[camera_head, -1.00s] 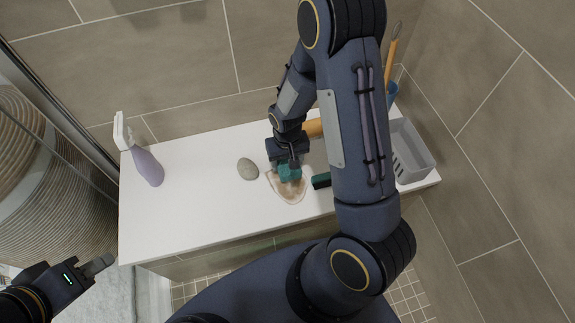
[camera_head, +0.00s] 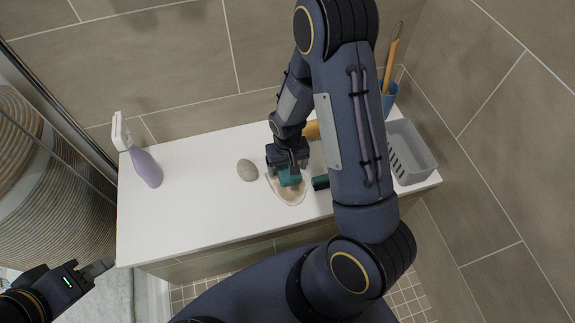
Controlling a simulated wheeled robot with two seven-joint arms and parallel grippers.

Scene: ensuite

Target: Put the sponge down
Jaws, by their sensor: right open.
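The teal sponge (camera_head: 290,178) is on the white counter top, over a brownish smear (camera_head: 290,197). My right gripper (camera_head: 287,166) is directly above the sponge, pointing down at it, with its jaws open. The gripper hides the sponge's upper side, so whether the fingers touch it cannot be seen. My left gripper (camera_head: 98,268) is at the lower left, off the counter's front left corner and away from the sponge. Its fingers are seen from the side, and I cannot tell whether they are apart.
On the counter (camera_head: 190,215) are a grey stone-like object (camera_head: 247,170), a purple spray bottle (camera_head: 145,165), a dark green object (camera_head: 320,182), a grey basket (camera_head: 410,155) and a blue cup (camera_head: 389,98). My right arm hides part of the counter. The left half is mostly clear.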

